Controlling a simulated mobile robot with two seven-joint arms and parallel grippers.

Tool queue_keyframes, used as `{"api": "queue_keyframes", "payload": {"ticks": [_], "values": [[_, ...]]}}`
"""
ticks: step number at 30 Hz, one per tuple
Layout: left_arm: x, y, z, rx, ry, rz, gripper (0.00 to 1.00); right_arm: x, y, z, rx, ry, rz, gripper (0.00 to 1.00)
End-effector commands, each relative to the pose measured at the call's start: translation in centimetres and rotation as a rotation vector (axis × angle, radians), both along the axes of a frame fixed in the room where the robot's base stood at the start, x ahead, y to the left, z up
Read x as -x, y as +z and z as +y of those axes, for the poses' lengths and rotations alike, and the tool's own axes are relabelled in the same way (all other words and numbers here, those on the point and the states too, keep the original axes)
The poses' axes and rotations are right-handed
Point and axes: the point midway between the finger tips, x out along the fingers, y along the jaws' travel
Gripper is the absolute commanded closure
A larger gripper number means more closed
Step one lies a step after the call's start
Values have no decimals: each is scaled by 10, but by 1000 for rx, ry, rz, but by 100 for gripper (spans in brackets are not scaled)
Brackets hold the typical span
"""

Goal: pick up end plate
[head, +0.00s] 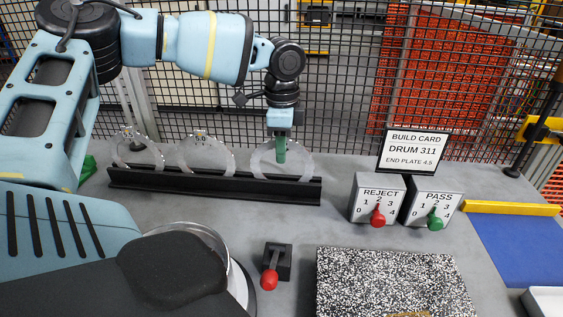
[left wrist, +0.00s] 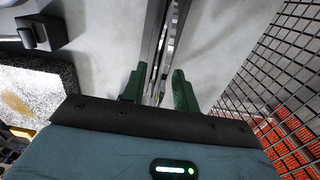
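Three clear round end plates stand upright in a black slotted rack (head: 215,186): a left plate (head: 136,152), a middle plate (head: 205,156) and a right plate (head: 297,163). In the left wrist view the fingers (left wrist: 159,84) are apart, one on each side of the thin plate and rack line. Contact with the plate cannot be told. My right gripper is not in view.
A build card (head: 414,150) reads "DRUM 311, END PLATE 4.5". REJECT (head: 377,200) and PASS (head: 431,204) boxes stand right of the rack. A mesh fence (head: 350,90) stands behind.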

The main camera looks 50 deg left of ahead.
Motion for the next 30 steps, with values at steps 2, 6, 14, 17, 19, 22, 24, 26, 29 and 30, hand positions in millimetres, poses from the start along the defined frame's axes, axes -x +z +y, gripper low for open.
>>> {"api": "queue_keyframes", "payload": {"ticks": [2,6,14,17,19,22,24,26,29,30], "values": [[0,-2,0,1,0,-1,70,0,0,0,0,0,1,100],[0,-2,0,0,0,0,70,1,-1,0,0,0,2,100],[0,-2,0,0,0,0,99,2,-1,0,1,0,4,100],[0,-2,0,0,0,0,100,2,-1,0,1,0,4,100],[0,-2,0,0,0,0,100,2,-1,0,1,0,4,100],[0,-2,0,-1,0,-1,100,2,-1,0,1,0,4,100],[0,-2,0,-1,0,-1,100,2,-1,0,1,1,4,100],[0,-2,0,-1,0,-1,100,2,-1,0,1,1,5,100],[0,-1,0,-1,0,-1,100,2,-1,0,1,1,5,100],[0,-1,0,-1,0,-1,100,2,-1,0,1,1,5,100]]}}
